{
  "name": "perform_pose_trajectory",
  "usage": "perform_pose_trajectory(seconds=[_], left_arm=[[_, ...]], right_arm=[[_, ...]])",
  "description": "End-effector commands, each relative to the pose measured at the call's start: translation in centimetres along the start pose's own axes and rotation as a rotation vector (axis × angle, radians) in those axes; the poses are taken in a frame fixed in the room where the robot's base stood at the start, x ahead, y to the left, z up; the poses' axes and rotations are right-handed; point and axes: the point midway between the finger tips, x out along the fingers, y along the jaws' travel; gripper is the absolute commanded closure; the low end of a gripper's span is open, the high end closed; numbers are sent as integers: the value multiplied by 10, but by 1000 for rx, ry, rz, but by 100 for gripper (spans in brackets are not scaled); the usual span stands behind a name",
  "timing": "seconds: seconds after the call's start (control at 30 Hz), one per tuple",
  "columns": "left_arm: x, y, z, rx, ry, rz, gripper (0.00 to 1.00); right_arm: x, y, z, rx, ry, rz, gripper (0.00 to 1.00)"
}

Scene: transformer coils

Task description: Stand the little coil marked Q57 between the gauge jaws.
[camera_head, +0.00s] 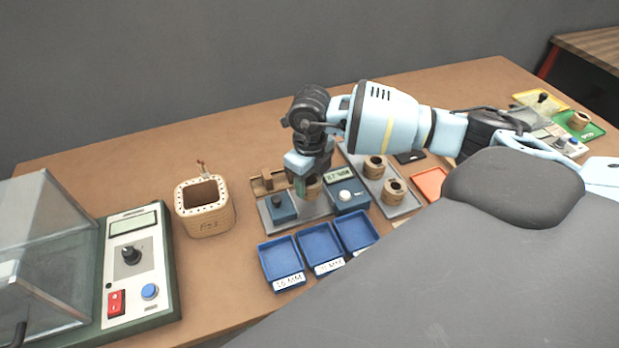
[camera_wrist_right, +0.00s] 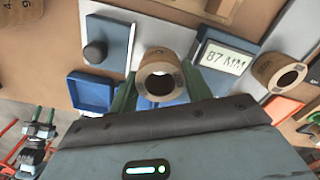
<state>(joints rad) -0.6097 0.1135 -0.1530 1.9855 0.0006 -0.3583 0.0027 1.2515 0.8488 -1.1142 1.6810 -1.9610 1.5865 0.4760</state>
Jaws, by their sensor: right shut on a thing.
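My right gripper (camera_head: 306,180) is shut on a small brown coil (camera_head: 313,189), low over the grey gauge plate (camera_head: 309,219). In the right wrist view the coil (camera_wrist_right: 160,78) sits between my green fingertips (camera_wrist_right: 158,88), its hole facing the camera. It appears between the gauge's blue knobbed block (camera_head: 281,207) and its blue display block (camera_head: 349,198). I cannot tell whether it touches the plate. No Q57 mark is readable on it. Two similar coils, one farther (camera_head: 375,167) and one nearer (camera_head: 395,189), stand on a grey tray.
Several blue trays (camera_head: 289,281) with MM labels lie in front of the gauge. A wooden container (camera_head: 210,225) stands left of it, and a machine with a clear cover (camera_head: 135,265) stands farther left. An orange tray (camera_head: 431,183) lies to the right. The table's back left is clear.

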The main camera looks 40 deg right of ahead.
Motion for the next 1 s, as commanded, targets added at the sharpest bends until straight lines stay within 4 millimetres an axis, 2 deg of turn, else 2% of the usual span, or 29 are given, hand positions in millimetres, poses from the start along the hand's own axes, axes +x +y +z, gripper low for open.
perform_pose_trajectory(seconds=[1.0], left_arm=[[-1,-1,-5,3,8,-1,56]], right_arm=[[0,0,0,0,0,0,80]])
